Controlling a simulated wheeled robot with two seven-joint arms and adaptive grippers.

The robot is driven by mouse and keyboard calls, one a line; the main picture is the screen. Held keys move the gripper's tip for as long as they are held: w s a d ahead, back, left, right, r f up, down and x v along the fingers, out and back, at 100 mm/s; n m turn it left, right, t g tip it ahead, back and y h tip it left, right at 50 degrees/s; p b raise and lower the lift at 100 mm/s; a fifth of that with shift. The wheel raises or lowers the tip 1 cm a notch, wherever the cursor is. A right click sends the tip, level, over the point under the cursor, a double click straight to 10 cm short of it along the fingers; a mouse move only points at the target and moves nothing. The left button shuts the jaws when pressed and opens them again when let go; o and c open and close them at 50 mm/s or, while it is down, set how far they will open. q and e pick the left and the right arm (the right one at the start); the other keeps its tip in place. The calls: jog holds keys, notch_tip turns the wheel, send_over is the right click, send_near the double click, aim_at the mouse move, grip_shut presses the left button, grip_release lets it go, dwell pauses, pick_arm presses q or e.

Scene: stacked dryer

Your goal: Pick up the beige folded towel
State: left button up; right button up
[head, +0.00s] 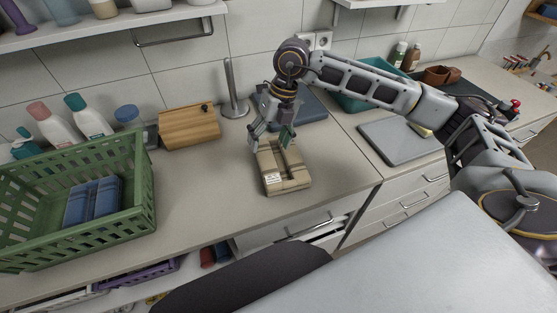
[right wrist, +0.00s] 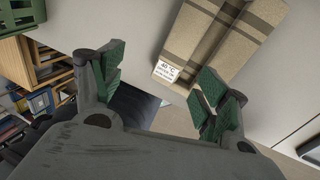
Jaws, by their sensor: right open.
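The beige folded towel (head: 283,178) lies on the counter in the head view, with darker brown stripes and a white label on its near end. My right gripper (head: 271,138) comes down over the towel's far part, with its fingers spread. In the right wrist view the towel (right wrist: 228,40) lies at the upper right, past the fingertips. There my right gripper (right wrist: 158,88) is open with nothing between its green pads. One finger overlaps the view of the towel's edge; whether it touches cannot be told. My left gripper is not in view.
A green basket (head: 147,190) holding a blue folded cloth (head: 92,203) stands left. A wooden box (head: 189,127), a metal upright holder (head: 232,90) and a blue folded item (head: 308,108) are behind. A grey board (head: 400,140) lies right. Counter left of the towel is clear.

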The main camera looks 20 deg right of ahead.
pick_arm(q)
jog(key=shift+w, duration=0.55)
pick_arm(e)
jog(key=w+d+r+m+h, duration=0.1)
jog(key=w+d+h, duration=0.1)
jog(key=d, duration=0.6)
jog(key=shift+d+r+m+h, duration=0.25)
jog(key=shift+r+m+h, duration=0.05)
jog(key=shift+h, duration=0.3)
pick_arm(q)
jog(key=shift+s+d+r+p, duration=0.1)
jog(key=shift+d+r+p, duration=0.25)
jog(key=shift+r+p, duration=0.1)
pick_arm(e)
send_over(293, 155)
jog(key=shift+a+f, duration=0.15)
jog(key=shift+f, duration=4.2)
jog(key=shift+s+f+p, duration=0.15)
jog(key=shift+f+p, duration=0.5)
jog(key=shift+f, duration=1.95)
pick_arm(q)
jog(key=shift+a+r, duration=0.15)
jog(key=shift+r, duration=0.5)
